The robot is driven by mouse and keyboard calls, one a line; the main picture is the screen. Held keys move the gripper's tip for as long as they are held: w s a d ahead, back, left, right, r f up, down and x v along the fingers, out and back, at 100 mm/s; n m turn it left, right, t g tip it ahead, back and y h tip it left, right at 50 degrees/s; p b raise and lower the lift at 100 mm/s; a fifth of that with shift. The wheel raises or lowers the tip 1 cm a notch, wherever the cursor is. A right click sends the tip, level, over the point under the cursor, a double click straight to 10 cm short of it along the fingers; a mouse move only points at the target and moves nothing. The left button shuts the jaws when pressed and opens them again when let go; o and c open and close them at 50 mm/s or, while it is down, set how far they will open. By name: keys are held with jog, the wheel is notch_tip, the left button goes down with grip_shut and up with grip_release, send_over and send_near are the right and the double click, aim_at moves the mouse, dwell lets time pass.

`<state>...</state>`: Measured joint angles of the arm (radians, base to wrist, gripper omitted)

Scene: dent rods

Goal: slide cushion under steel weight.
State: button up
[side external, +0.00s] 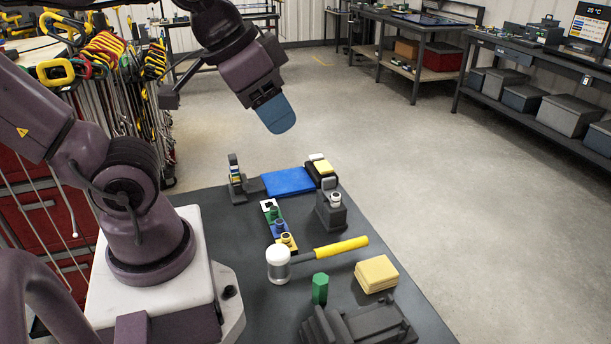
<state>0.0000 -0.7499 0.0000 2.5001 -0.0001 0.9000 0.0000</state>
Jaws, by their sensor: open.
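My gripper (275,116), with a blue tip, hangs in the air above the far end of the dark bench. It is open with nothing seen in it, well above the bench things. A thick yellow pad (376,273), which looks like the cushion, lies flat near the bench's right edge. A grey block with a light metal cylinder on top (331,212) stands farther back and may be the steel weight. A flat blue pad (289,181) lies at the far end; I cannot tell whether it is the cushion. The yellow pad and grey block are apart.
A mallet (340,247) with yellow handle lies between the grey block and yellow pad. A strip of coloured holders (279,226) stands left of the block. A green hexagonal piece (320,288) and dark fixture (355,325) are in front. An upright stand (236,175) and a black-yellow block (321,170) flank the blue pad.

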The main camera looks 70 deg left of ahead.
dwell(0.4)
jog(key=o, duration=0.6)
jog(key=shift+a+f, duration=0.1)
jog(key=shift+f, duration=0.05)
jog(key=o, duration=0.4)
jog(key=w+a+f+g, duration=0.1)
jog(key=w+f+n+g, duration=0.1)
jog(key=shift+a+f, duration=0.35)
jog(key=n+g+y, duration=0.4)
jog(key=n+y, duration=0.1)
jog(key=n, duration=1.2)
send_near(321, 162)
notch_tip(321, 162, up, 2)
jog(key=shift+s+d+r, duration=0.1)
jog(key=shift+d+r, duration=0.05)
jog(key=shift+d, duration=0.2)
jog(key=shift+h, duration=0.3)
jog(key=x, duration=1.3)
